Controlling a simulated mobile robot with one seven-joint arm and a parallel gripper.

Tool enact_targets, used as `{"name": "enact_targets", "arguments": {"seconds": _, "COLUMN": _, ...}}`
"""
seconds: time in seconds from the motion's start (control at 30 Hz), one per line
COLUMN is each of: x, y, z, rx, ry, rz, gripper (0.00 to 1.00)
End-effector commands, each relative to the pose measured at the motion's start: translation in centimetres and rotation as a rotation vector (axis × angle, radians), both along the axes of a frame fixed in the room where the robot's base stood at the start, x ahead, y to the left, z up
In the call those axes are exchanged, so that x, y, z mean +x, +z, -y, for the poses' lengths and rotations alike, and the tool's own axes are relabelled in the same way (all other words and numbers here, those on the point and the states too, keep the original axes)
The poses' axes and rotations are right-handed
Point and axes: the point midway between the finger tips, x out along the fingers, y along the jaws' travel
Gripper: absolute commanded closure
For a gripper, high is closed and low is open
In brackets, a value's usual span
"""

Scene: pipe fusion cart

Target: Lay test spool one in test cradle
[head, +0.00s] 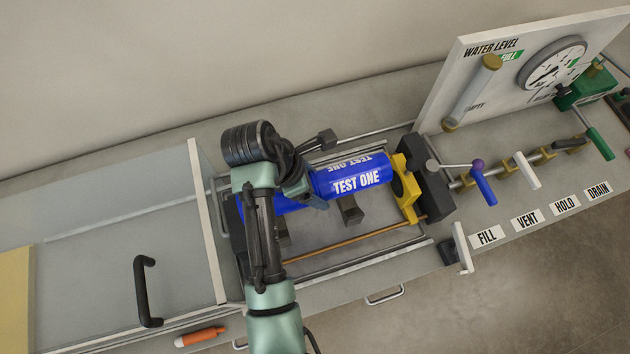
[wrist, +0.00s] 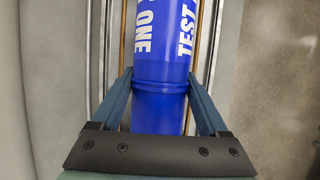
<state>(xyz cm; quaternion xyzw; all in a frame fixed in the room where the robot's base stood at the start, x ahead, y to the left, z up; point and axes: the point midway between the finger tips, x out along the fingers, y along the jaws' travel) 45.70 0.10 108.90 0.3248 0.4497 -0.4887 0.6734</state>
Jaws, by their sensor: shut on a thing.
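Test spool one (head: 358,179) is a blue cylinder with white "TEST ONE" lettering. It lies lengthwise over the test cradle, between a dark left end block and a yellow and black right end block (head: 432,190). The cradle has dark supports (head: 351,211) below the spool and metal rails along its sides. I cannot tell whether the spool touches the supports. My gripper (head: 308,188) is shut around the spool's middle and hides part of it. In the wrist view, the fingers (wrist: 160,80) straddle the blue spool (wrist: 160,108) at a ringed joint.
A water level board (head: 530,70) with a gauge stands at the back right. Valve handles and labels FILL (head: 487,236), VENT, HOLD and DRAIN line the right. A clear cover with a black handle (head: 146,291) is at left. An orange-handled item (head: 200,337) lies at the front.

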Motion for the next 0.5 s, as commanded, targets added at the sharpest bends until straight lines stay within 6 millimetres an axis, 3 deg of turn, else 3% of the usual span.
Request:
{"name": "enact_targets", "arguments": {"seconds": 0.03, "x": 0.0, "y": 0.5, "z": 0.0, "rx": -0.002, "ry": 0.000, "rz": 0.000, "gripper": 1.00}}
{"name": "enact_targets", "arguments": {"seconds": 0.5, "x": 0.0, "y": -4.9, "z": 0.0, "rx": -0.001, "ry": -0.002, "rz": -0.001, "gripper": 1.00}}
